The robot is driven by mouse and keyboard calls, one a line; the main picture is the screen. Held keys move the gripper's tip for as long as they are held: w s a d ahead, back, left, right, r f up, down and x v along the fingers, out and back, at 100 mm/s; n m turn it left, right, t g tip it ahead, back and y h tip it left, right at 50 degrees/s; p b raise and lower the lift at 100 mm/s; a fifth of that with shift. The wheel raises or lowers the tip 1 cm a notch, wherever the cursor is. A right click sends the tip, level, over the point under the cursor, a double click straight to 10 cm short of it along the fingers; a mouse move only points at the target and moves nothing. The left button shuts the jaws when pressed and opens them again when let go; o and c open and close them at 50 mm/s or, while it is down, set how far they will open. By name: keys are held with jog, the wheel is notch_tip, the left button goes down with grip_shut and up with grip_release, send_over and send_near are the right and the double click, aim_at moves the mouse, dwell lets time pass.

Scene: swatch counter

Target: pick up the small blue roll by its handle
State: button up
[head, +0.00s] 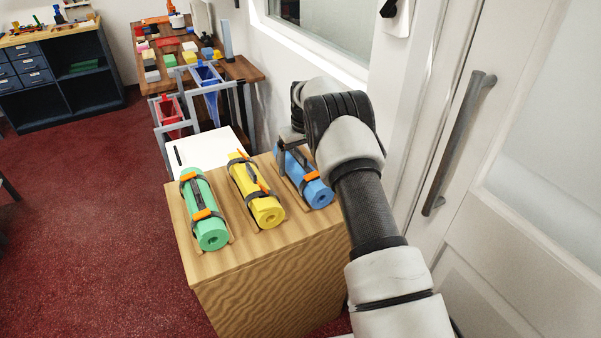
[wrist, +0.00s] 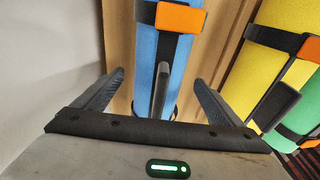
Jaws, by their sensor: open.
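The blue roll (head: 318,194) lies on the wooden cabinet top, rightmost of three rolls, with dark straps and orange buckles. It also shows in the wrist view (wrist: 175,58), running away from me. Its dark handle (wrist: 161,90) stands up along the roll. My gripper (wrist: 159,78) is open, with one finger on each side of the handle and visible gaps to both. In the head view my gripper (head: 286,142) is over the far part of the blue roll, mostly hidden by my arm. Whether the fingertips touch the roll cannot be told.
A yellow roll (head: 266,213) and a green roll (head: 211,238) lie left of the blue one on the cabinet (head: 265,285). A white wall and a door with a long handle (head: 459,143) are close on the right. A table (head: 243,68) with coloured blocks stands behind.

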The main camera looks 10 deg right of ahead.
jog(key=shift+w+f, duration=0.1)
jog(key=shift+f, duration=0.5)
jog(key=c, duration=1.3)
jog(key=shift+r, duration=0.1)
